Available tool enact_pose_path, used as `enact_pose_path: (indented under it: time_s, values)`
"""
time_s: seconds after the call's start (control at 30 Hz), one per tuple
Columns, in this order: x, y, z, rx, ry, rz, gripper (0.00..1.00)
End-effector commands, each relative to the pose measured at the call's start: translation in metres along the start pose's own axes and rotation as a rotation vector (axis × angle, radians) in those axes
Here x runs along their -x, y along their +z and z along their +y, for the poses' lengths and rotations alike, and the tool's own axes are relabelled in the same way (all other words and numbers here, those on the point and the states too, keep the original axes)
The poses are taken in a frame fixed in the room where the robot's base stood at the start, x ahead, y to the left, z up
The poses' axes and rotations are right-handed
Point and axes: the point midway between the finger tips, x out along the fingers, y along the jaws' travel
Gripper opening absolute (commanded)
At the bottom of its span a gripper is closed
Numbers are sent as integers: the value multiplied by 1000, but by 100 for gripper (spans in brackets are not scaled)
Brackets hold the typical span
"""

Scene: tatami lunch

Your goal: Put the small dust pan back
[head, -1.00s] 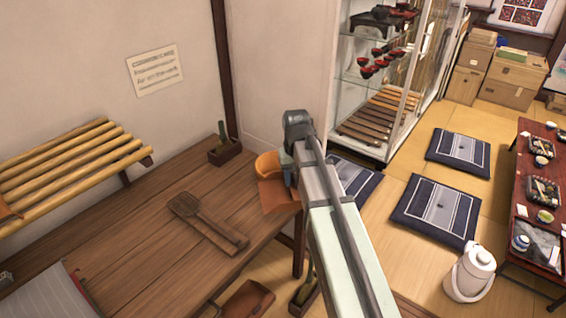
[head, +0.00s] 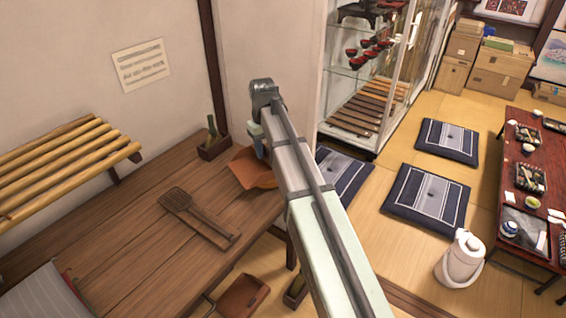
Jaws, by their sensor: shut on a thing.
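The small dust pan (head: 252,170) is an orange-brown, scoop-shaped piece at the right end of the dark wooden bench top. My gripper (head: 257,140) is shut on it. The fingertips and the grip itself are largely hidden behind my wrist and forearm. The pan looks tilted, and I cannot tell whether it touches the wood or hangs just above it. A second, reddish-brown pan-like thing (head: 242,297) shows lower down, below the bench's front edge.
A slatted wooden paddle (head: 200,215) lies on the bench (head: 120,235). A small dark box (head: 214,152) with a green item stands at its back corner. A bamboo rack (head: 65,170) is on the wall at left. A glass cabinet (head: 362,85) stands behind my arm.

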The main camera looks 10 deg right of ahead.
Motion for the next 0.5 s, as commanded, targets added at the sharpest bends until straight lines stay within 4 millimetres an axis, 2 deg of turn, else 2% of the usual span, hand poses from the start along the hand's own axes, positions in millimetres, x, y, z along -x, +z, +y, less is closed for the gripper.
enact_pose_path:
  time_s: [0.03, 0.1, 0.27, 0.5]
  values:
    - [12, -24, -10, 53, 0, 3, 6]
    - [26, -44, -24, 130, 1, 2, 6]
    - [57, -88, -60, 298, 1, 3, 6]
    - [106, -144, -119, 543, 1, 2, 6]
